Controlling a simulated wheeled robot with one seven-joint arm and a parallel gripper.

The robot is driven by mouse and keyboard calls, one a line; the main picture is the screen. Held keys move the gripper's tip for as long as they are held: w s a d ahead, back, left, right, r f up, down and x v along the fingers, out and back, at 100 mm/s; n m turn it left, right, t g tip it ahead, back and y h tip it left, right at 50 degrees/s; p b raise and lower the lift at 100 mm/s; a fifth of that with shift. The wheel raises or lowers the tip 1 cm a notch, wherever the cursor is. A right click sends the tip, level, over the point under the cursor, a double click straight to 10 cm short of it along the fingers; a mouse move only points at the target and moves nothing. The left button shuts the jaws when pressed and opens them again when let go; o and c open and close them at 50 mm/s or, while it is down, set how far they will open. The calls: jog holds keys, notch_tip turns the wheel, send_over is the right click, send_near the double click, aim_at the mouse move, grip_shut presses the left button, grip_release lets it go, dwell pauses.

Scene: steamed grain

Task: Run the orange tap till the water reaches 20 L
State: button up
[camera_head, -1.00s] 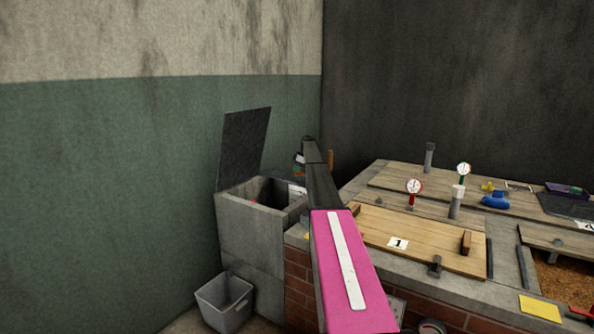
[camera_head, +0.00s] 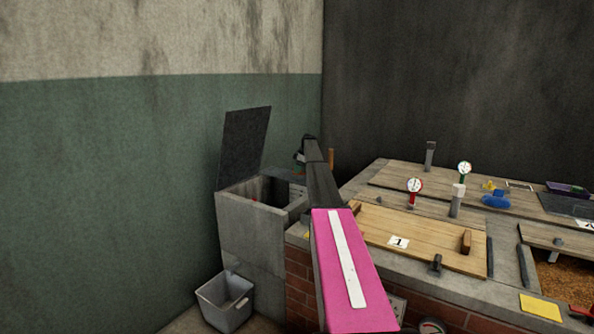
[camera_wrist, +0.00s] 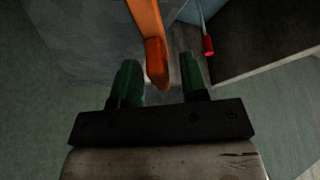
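The orange tap (camera_wrist: 155,60) hangs down into the wrist view, with its lower end between my green fingertips and closer to the left one. A small orange upright piece (camera_head: 331,158), likely part of it, shows beside my arm in the head view. My gripper (camera_wrist: 160,78) is open, with a gap between the orange piece and the right finger. In the head view my gripper (camera_head: 300,157) is small and dark beyond the concrete tank (camera_head: 246,222). The tank's dark lid (camera_head: 245,148) stands raised. The water level cannot be read.
A red-tipped rod (camera_wrist: 207,45) shows right of my fingers in the wrist view. A grey bin (camera_head: 224,303) stands on the floor before the tank. To the right is a brick-sided bench with wooden board 1 (camera_head: 425,238) and a red gauge (camera_head: 415,187).

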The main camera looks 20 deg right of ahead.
jog(key=shift+r, duration=0.1)
jog(key=v, duration=1)
jog(key=shift+d+r, duration=0.15)
jog(key=shift+r, duration=0.1)
dwell(6.7)
